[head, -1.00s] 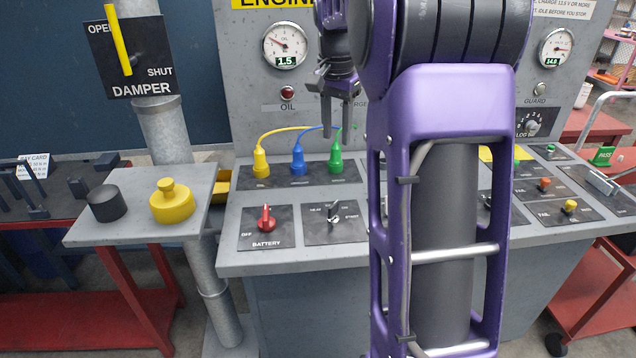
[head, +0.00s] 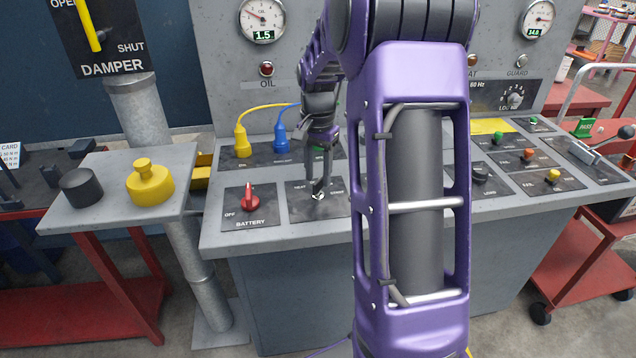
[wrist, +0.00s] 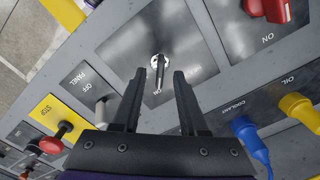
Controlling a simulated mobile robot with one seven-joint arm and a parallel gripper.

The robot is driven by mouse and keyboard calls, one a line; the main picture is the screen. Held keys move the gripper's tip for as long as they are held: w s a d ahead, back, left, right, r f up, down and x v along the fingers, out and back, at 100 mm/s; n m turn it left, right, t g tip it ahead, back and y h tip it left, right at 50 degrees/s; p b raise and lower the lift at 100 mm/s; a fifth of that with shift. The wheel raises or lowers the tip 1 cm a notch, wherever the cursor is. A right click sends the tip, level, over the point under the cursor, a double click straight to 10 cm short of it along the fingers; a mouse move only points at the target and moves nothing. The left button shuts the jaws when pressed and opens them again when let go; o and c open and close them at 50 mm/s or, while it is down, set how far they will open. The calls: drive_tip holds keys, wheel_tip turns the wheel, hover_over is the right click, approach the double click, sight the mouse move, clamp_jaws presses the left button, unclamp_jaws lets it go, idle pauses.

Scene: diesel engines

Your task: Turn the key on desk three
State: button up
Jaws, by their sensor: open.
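The key (wrist: 158,62) is a small silver key in a round metal lock on a dark plate, on the sloped grey desk (head: 225,241). Its plate shows an "ON" mark in the wrist view. In the head view the key (head: 318,196) is partly hidden by my fingertips. My gripper (head: 317,184) points down just over it. In the wrist view the two dark fingers of my gripper (wrist: 159,77) are apart, one on each side of the key in the picture. I cannot tell whether they touch it. The desk's number cannot be read.
A red battery switch (head: 250,198) is left of the key. Yellow (head: 242,142) and blue (head: 281,143) plugs with cables stand behind. A side shelf (head: 85,222) holds a black knob and a yellow knob. My arm hides the desk's middle.

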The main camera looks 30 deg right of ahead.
sight(318, 188)
drive_tip(key=shift+f, duration=1.15)
clamp_jaws()
